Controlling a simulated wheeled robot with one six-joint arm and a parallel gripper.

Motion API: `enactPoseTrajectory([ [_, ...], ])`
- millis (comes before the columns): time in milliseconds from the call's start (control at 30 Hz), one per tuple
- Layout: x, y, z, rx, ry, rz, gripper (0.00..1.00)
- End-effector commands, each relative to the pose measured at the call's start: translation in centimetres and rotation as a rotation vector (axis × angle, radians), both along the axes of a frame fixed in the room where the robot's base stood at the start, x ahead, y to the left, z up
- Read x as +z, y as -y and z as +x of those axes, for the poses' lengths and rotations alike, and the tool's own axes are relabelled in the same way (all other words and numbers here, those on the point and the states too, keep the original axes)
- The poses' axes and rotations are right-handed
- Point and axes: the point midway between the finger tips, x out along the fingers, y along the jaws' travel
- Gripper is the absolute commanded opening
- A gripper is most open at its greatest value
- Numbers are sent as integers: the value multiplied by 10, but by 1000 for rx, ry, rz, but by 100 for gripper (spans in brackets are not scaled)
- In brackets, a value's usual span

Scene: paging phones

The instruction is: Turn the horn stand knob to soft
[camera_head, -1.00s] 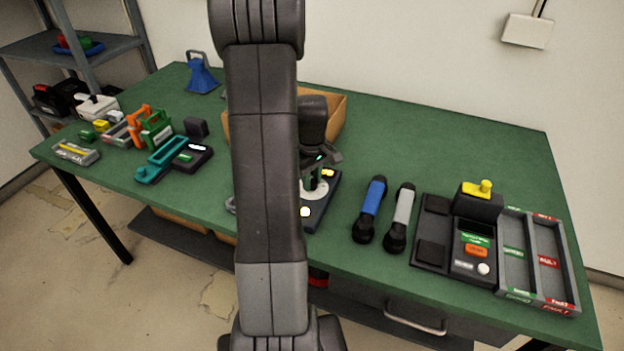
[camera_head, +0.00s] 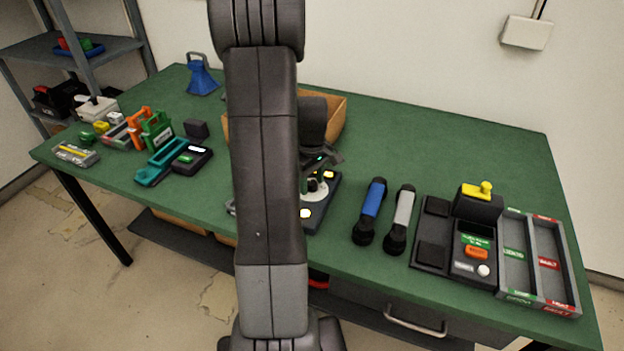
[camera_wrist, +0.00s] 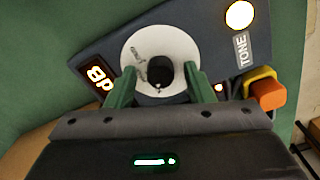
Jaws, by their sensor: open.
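A dark blue stand unit (camera_head: 325,208) lies on the green table, partly hidden behind my arm in the head view. It has a black knob (camera_wrist: 160,73) on a white round dial (camera_wrist: 133,56), a lit display (camera_wrist: 100,77) and a TONE label (camera_wrist: 240,50). The dial also shows in the head view (camera_head: 318,196). My gripper (camera_wrist: 163,90) is open, its two green fingers either side of the knob in the wrist view, with gaps visible. I cannot tell how deep the fingertips reach. The dial's small lettering is unreadable.
Blue (camera_head: 371,210) and grey (camera_head: 401,218) handled tools lie right of the unit, beside a black panel with sorting trays (camera_head: 518,290). A cardboard box (camera_head: 335,118) stands behind my arm. An orange-and-yellow part (camera_wrist: 266,92) is right of the fingers. A blue horn (camera_head: 202,78) stands back left.

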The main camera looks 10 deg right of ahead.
Motion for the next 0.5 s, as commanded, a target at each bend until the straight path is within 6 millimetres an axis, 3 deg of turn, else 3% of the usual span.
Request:
enactPoseTrajectory([
  [233, 19, 0, 1, 0, 4, 0, 48],
  [500, 81, 0, 1, 0, 6, -1, 48],
])
